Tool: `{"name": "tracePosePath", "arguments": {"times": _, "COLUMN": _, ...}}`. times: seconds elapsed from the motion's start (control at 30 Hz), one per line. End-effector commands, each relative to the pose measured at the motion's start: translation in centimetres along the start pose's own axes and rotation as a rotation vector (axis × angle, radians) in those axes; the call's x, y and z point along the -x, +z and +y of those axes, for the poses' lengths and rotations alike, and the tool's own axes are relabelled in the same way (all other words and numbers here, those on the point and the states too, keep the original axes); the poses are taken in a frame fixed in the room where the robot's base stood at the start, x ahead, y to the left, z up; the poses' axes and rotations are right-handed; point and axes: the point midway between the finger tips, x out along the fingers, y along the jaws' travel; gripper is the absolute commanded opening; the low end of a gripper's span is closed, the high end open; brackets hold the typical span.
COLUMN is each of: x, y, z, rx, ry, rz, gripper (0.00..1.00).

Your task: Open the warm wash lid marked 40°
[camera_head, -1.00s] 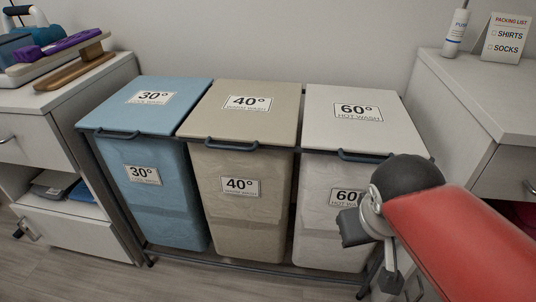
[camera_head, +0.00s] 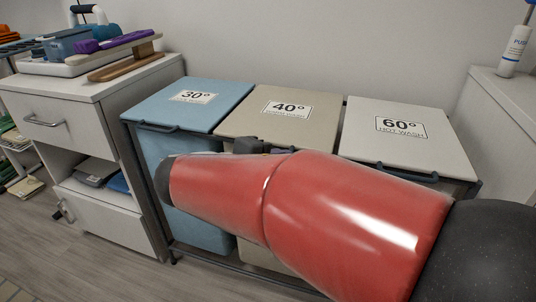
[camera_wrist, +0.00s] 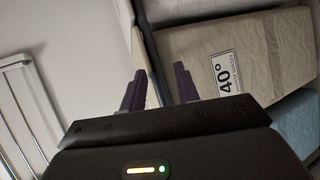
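The beige 40° warm wash lid (camera_head: 283,116) is down flat on the middle bin in the head view. In the head view, only dark parts near the gripper show above my arm, close to the beige lid's front edge. Contact cannot be told.
The blue 30° lid (camera_head: 190,104) on the left and the pale 60° lid (camera_head: 400,132) on the right are both shut. A white drawer cabinet (camera_head: 85,105) stands left, with a tray on top. Another cabinet (camera_head: 505,105) stands right, bearing a pump bottle (camera_head: 515,52).

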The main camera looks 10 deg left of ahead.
Motion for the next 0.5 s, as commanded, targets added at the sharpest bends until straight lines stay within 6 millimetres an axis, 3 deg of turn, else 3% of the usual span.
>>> {"name": "tracePosePath", "arguments": {"times": 0.03, "x": 1.8, "y": -2.0, "z": -0.5, "rx": 0.019, "ry": 0.060, "rz": 0.038, "gripper": 0.31}}
{"name": "tracePosePath", "arguments": {"times": 0.1, "x": 3.4, "y": -3.7, "z": -0.6, "rx": 0.028, "ry": 0.122, "rz": 0.071, "gripper": 0.31}}
{"name": "tracePosePath", "arguments": {"times": 0.2, "x": 4.7, "y": -4.8, "z": -0.6, "rx": 0.030, "ry": 0.170, "rz": 0.096, "gripper": 0.31}}
{"name": "tracePosePath", "arguments": {"times": 0.33, "x": 4.0, "y": -5.2, "z": -0.4, "rx": 0.030, "ry": 0.181, "rz": 0.100, "gripper": 0.31}}
{"name": "tracePosePath", "arguments": {"times": 0.5, "x": 1.2, "y": -5.4, "z": 0.1, "rx": 0.030, "ry": 0.180, "rz": 0.098, "gripper": 0.31}}
